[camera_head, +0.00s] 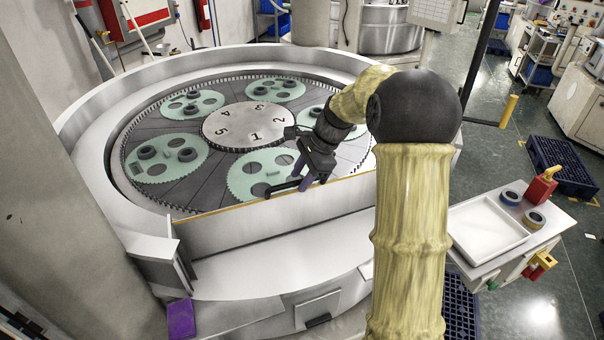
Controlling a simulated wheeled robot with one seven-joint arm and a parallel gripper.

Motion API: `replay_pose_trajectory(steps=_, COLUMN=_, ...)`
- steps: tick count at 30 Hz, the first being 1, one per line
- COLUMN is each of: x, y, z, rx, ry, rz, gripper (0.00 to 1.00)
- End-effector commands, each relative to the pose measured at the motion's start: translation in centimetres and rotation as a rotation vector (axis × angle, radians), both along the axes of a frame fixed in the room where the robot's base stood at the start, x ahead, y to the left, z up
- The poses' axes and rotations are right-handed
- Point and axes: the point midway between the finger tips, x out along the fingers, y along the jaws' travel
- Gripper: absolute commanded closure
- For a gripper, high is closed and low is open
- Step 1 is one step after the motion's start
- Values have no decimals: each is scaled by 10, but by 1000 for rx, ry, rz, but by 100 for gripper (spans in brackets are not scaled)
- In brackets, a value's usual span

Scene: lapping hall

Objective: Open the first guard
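The guard (270,222) is an upright metal panel with an orange top edge, standing across the front opening of the round lapping machine (225,281). A short black bar (284,187) shows at its top edge, and it looks like a handle. My gripper (303,181), dark with purple fingers, is at the right end of this bar, tilted downward. I cannot tell whether the fingers touch or grip the bar. My arm hides the right end of the guard.
Inside the machine lie green carrier discs (166,158) with dark rings, around a numbered centre plate (248,127). At right, a side table holds a white tray (487,228), blue-topped rings (510,196) and a red bottle (540,186). A purple block (181,319) sits at front left.

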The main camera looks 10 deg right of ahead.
Motion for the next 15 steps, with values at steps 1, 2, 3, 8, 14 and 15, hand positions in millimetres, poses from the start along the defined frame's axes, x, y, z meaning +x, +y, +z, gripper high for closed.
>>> replay_pose_trajectory(steps=1, x=0, y=0, z=0, rx=0, ry=0, rz=0, gripper=64)
replay_pose_trajectory(steps=2, x=0, y=0, z=0, rx=0, ry=0, rz=0, gripper=64)
replay_pose_trajectory(steps=3, x=0, y=0, z=0, rx=0, ry=0, rz=0, gripper=64)
replay_pose_trajectory(steps=8, x=0, y=0, z=0, rx=0, ry=0, rz=0, gripper=90)
replay_pose_trajectory(steps=14, x=0, y=0, z=0, rx=0, ry=0, rz=0, gripper=100)
replay_pose_trajectory(steps=15, x=0, y=0, z=0, rx=0, ry=0, rz=0, gripper=100)
